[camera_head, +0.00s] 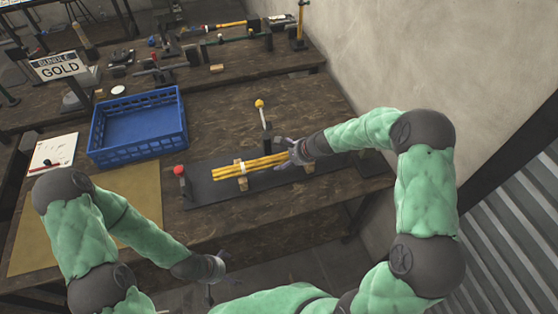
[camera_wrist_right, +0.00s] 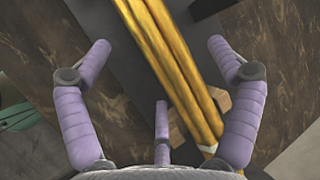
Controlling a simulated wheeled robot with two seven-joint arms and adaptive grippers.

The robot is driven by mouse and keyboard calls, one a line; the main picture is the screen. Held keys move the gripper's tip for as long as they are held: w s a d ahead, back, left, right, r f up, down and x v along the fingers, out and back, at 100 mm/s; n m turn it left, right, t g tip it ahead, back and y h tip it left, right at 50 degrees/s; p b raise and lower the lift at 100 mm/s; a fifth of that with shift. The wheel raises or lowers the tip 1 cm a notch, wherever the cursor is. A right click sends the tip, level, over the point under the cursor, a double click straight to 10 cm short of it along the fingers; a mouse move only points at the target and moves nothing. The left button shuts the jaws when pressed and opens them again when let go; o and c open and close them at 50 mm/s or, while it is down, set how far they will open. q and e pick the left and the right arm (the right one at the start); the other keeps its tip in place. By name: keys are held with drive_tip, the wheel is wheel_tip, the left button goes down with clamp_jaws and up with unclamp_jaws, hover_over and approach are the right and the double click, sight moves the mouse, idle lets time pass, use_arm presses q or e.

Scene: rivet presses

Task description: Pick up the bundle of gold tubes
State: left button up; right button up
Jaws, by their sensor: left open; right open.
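The bundle of gold tubes (camera_head: 262,163) lies across wooden blocks on a dark mat (camera_head: 207,186) on the bench, with a pale band around it. My right gripper (camera_head: 290,158) is at the right end of the bundle. In the right wrist view the gold tubes (camera_wrist_right: 172,55) run diagonally between the spread fingers of my right gripper (camera_wrist_right: 160,65), which is open. Contact with the tubes cannot be told. My left gripper (camera_head: 215,280) is open and empty, low in front of the bench edge, away from the tubes.
A blue crate (camera_head: 135,153) stands left of the mat, near a sign (camera_head: 60,67) reading "BUNDLE GOLD". A red-knobbed post (camera_head: 181,180) and a yellow-knobbed post (camera_head: 263,115) flank the bundle. A clipboard (camera_head: 52,153) lies at the left.

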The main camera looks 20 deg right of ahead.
sight(281, 160)
drive_tip(key=x, duration=0.2)
drive_tip(key=b+x, duration=0.1)
drive_tip(key=x, duration=0.1)
drive_tip(key=shift+s+a+f, duration=0.15)
drive_tip(key=shift+a, duration=0.15)
drive_tip(key=c, duration=1.7)
drive_tip(key=shift+c, duration=0.4)
